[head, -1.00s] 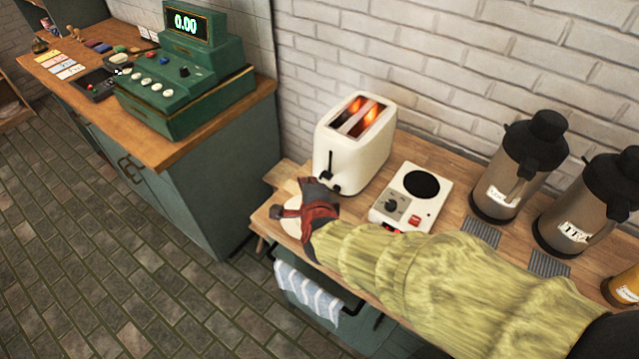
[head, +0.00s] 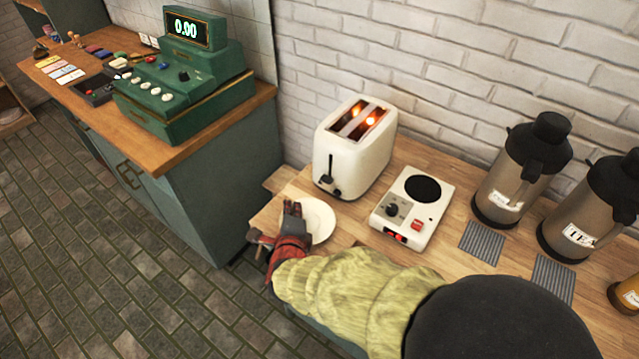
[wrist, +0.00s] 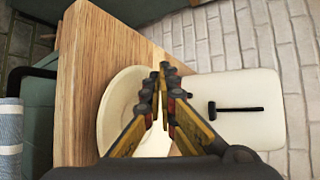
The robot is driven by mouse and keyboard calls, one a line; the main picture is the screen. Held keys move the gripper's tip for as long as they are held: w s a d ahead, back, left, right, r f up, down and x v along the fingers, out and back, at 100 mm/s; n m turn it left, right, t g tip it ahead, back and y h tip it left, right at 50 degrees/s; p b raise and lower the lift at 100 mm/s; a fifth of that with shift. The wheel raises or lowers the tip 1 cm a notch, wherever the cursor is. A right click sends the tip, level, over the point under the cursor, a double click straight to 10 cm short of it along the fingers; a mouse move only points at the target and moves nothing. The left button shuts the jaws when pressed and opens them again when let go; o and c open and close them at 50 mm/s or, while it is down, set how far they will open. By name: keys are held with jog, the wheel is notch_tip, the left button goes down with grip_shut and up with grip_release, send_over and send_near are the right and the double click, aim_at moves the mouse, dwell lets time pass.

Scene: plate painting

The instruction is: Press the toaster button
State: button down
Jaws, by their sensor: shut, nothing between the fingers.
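The cream toaster (head: 350,155) stands on the wooden counter against the brick wall, with an orange glow in its two slots. A black lever (head: 329,170) is on its front face, with a small knob (head: 337,193) low down beside it. The wrist view shows the toaster (wrist: 255,95) with its black lever (wrist: 238,109). My gripper (head: 293,207) is in front of the toaster, over the left edge of a white plate, apart from the toaster. In the wrist view my gripper (wrist: 163,72) has its fingertips together and empty.
The white plate (head: 319,220) lies on the counter in front of the toaster. A hot plate unit (head: 412,210) with a red switch stands to the right, then dark flasks (head: 520,175). A green cash register (head: 185,85) sits on another counter at left.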

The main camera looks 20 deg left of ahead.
aim_at(305, 202)
jog(key=w, duration=0.1)
jog(key=w+d+b, duration=0.1)
jog(key=w, duration=0.3)
jog(key=shift+w+d+f, duration=0.1)
jog(key=shift+w+d, duration=0.1)
jog(key=shift+d, duration=0.1)
jog(key=shift+w+d+b, duration=0.25)
jog(key=shift+w+b, duration=0.4)
jog(key=shift+w, duration=0.25)
dwell(0.5)
jog(key=shift+w+d+b, duration=0.15)
jog(key=shift+w+b, duration=0.25)
jog(key=shift+w+d+b, duration=0.1)
jog(key=shift+w+b, duration=0.2)
dwell(0.6)
jog(key=shift+s, duration=0.1)
jog(key=shift+s+a, duration=0.2)
jog(key=shift+s, duration=0.4)
jog(key=shift+s, duration=0.1)
